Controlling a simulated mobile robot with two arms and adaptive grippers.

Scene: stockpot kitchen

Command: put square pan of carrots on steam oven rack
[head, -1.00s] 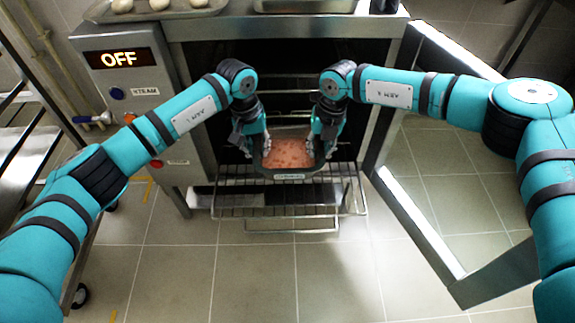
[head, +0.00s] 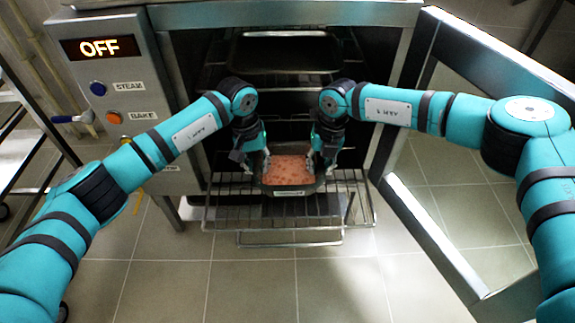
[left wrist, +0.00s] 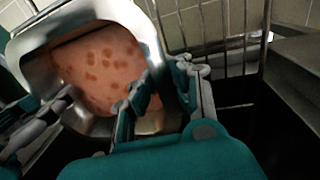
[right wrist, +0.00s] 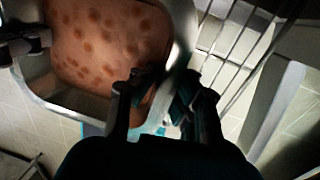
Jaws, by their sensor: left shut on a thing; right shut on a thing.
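The square pan (head: 288,191) is a metal pan with an orange-pink, spotted filling and a small label on its front, too small to read. It is level, over the pulled-out wire rack (head: 225,213) of the steam oven; I cannot tell whether it touches the wires. My left gripper (head: 263,163) is shut on the pan's left side wall, and my right gripper (head: 321,163) is shut on its right side wall. The pan also fills much of the left wrist view (left wrist: 150,35) and the right wrist view (right wrist: 182,50).
The oven front is open, with a dark tray (head: 285,55) on a higher level inside. The open oven door (head: 440,240) stands to the right. The control panel (head: 110,75) at left reads OFF. A metal rack cart (head: 30,140) stands at far left. The floor in front is clear.

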